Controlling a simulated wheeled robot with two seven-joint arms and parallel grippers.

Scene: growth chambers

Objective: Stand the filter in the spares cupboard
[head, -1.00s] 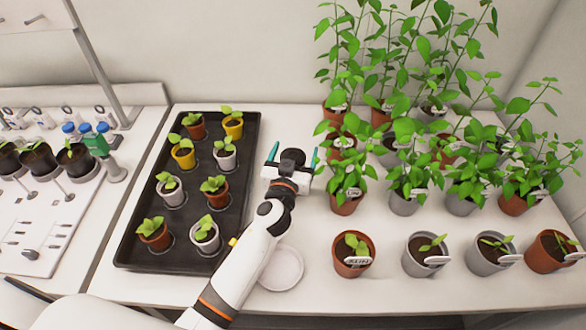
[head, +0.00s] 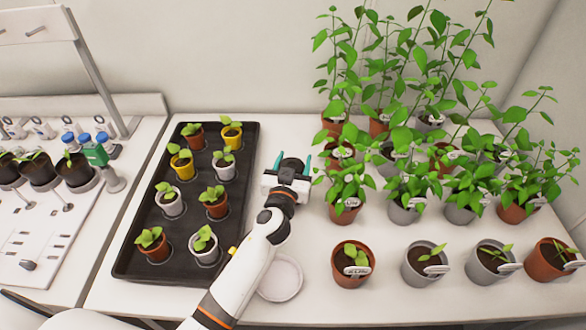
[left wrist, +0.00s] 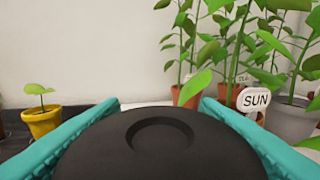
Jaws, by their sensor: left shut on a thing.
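My left gripper (head: 292,164) is shut on a dark round thing, which I take to be the filter (head: 291,168). It is held over the white bench, between the black tray and the big leafy plants. In the left wrist view the filter (left wrist: 160,148) is a black disc with a round recess on its face, and the teal fingers grip it from both sides. Its far side and lower part are hidden. The spares cupboard is not in view. My right gripper is not in view.
A black tray (head: 130,262) with several small potted seedlings lies left of the gripper. Leafy potted plants (head: 410,180) crowd the right, some tall. A white saucer (head: 280,278) lies beside my arm. A panel with dark pots (head: 40,170) stands far left.

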